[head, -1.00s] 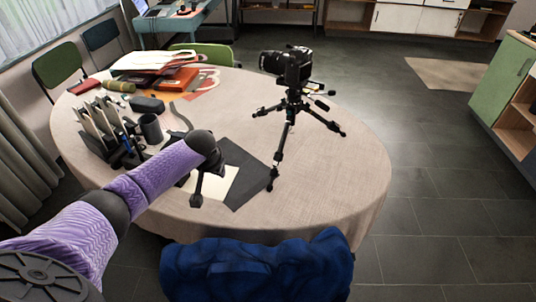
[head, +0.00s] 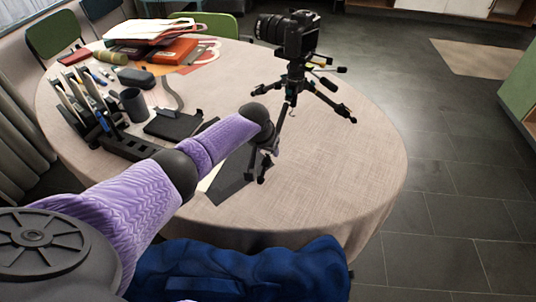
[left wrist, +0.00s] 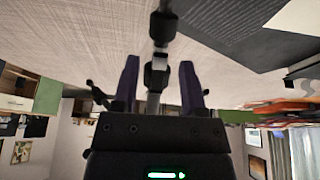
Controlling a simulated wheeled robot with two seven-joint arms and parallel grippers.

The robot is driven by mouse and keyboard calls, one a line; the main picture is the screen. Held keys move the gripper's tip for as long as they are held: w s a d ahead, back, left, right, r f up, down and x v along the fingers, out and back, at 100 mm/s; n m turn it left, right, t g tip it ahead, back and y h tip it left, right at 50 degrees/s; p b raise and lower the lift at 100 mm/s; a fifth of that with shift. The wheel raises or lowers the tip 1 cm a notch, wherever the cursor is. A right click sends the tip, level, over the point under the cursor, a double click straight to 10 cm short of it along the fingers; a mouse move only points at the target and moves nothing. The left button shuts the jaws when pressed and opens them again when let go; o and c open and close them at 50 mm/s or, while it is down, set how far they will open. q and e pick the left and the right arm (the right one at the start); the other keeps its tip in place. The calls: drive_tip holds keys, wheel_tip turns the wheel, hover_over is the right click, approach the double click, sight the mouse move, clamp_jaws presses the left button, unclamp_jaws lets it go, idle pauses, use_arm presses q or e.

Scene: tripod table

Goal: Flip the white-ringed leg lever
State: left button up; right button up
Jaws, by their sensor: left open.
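A black camera (head: 290,35) sits on a black tripod (head: 296,75) that stands with spread legs on the round table. My left gripper (head: 265,163) is at the tripod's near leg, and my forearm hides part of it. In the left wrist view, the open fingers (left wrist: 159,88) stand on either side of the near leg (left wrist: 157,60), with a gap on each side. That leg shows dark collars and a lighter grey section. The right leg (head: 330,100) is clear of me. I cannot make out a white ring or which lever has it. My right gripper is out of view.
The cloth-covered round table (head: 340,180) is bare at the right and front. A dark folder (head: 230,185) lies under my gripper. A grey cup (head: 133,104), a desk organizer (head: 90,105) and a pile of bags and books (head: 160,40) stand at the left. A blue bundle (head: 240,270) is at the front.

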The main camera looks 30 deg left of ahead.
use_arm(q)
clamp_jaws()
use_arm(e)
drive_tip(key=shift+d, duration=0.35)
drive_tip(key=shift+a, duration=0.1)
